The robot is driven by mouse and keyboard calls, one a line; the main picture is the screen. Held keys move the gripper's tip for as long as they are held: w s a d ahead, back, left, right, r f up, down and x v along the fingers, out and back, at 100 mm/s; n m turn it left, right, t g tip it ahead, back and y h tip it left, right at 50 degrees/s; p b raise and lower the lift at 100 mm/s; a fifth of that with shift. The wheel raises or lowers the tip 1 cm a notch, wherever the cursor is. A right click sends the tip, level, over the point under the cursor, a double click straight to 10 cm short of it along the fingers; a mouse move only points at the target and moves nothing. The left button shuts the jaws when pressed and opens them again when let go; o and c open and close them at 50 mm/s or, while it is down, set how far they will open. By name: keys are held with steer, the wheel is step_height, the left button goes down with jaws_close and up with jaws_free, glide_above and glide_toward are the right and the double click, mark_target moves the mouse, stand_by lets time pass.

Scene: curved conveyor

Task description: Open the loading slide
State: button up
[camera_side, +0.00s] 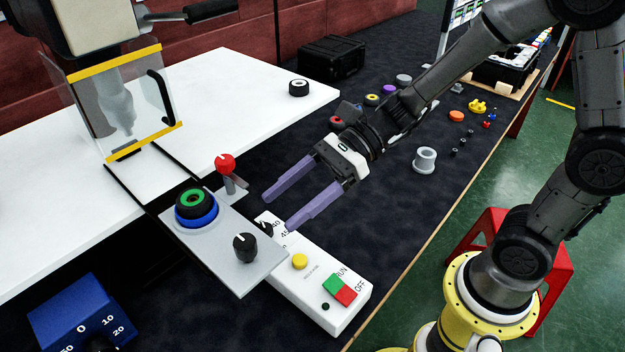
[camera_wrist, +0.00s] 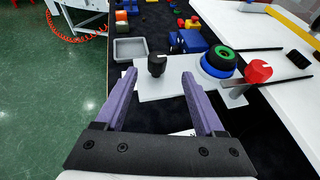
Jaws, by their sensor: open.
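The loading slide looks to be the grey plate (camera_side: 210,255), set beyond the white table's edge near the clear guard. A black knob (camera_side: 245,247) stands on its near end; in the wrist view the knob (camera_wrist: 157,65) appears between my fingertips, beyond them. A black ring with a green centre (camera_side: 190,201) sits on a blue round base (camera_side: 197,219) on the plate. My gripper (camera_side: 280,210) is open and empty, its purple fingers above the control box, to the right of the knob and apart from it. A red-topped lever (camera_side: 226,165) stands beside the plate.
A white control box (camera_side: 322,293) with yellow, green and red buttons lies below my fingers. The clear yellow-edged guard (camera_side: 125,100) stands at the upper left. A blue dial box (camera_side: 80,312) is at the lower left. A grey cup (camera_side: 425,160) stands right on the dark mat.

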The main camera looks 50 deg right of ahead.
steer(key=shift+v, duration=2.45)
steer(key=s+r+n+g+h, duration=0.1)
steer(key=s+r+n+h, duration=0.25)
steer(key=s+n, duration=0.6)
steer(key=s+d+f+n+t+h, duration=0.1)
steer(key=s+d+n+h, duration=0.1)
steer(key=d+n+h, duration=0.2)
steer(key=s+d+f+n+t+h, duration=0.1)
steer(key=d+n+h, duration=0.4)
steer(key=d, duration=0.6)
steer(key=shift+s+d+n+t, duration=0.25)
steer(key=shift+s+n+t, duration=0.25)
steer(key=shift+n, duration=0.75)
steer(key=shift+w+h, duration=0.1)
steer(key=shift+h, duration=0.15)
